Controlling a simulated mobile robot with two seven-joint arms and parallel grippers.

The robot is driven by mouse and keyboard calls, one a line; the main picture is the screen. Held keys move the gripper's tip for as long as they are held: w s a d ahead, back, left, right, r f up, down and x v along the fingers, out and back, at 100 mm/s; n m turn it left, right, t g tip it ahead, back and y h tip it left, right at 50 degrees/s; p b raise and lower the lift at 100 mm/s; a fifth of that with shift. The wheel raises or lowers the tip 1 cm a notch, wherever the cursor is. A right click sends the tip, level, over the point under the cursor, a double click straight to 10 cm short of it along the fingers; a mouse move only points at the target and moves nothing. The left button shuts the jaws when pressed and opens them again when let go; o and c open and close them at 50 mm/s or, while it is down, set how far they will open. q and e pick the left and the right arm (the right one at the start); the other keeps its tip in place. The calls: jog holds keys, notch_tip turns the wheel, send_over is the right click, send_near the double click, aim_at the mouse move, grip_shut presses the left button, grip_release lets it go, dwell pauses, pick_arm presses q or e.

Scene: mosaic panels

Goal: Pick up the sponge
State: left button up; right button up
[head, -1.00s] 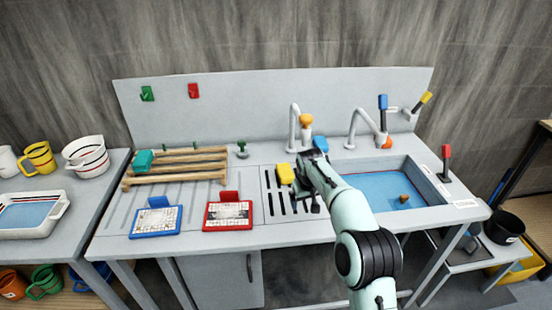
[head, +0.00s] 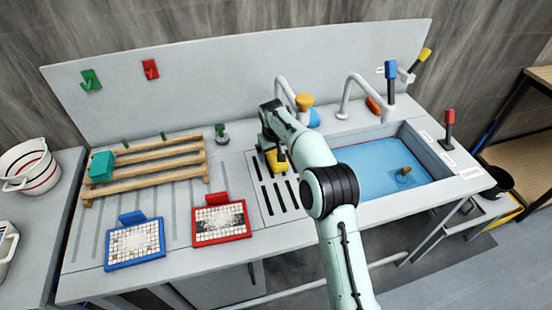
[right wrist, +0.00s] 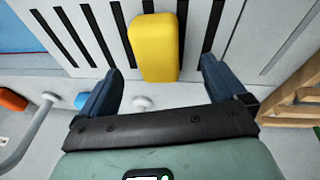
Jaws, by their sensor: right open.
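The sponge, a yellow rounded block (head: 277,161), lies on the slotted drain area left of the sink. It also shows in the right wrist view (right wrist: 154,46), upper middle, across the dark slots. My right gripper (head: 271,150) is open above it and partly covers it in the head view. In the right wrist view its two dark blue fingers (right wrist: 160,85) stand apart, one to each side of the sponge's near end. Nothing is held between them. My left gripper is not in view.
The sink (head: 381,175) with blue water is to the right, with faucets behind it. A wooden rack (head: 150,172) with a teal block (head: 102,166) is to the left. Blue (head: 134,243) and red (head: 222,220) framed mosaic panels lie in front. The back panel (head: 220,70) rises behind.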

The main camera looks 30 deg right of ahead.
jog(key=x, duration=0.4)
jog(key=shift+w+d+f, duration=0.25)
jog(key=shift+d+f, duration=0.05)
jog(key=shift+f, duration=0.05)
jog(key=shift+f, duration=0.2)
jog(key=shift+c, duration=0.3)
jog(key=c, duration=1)
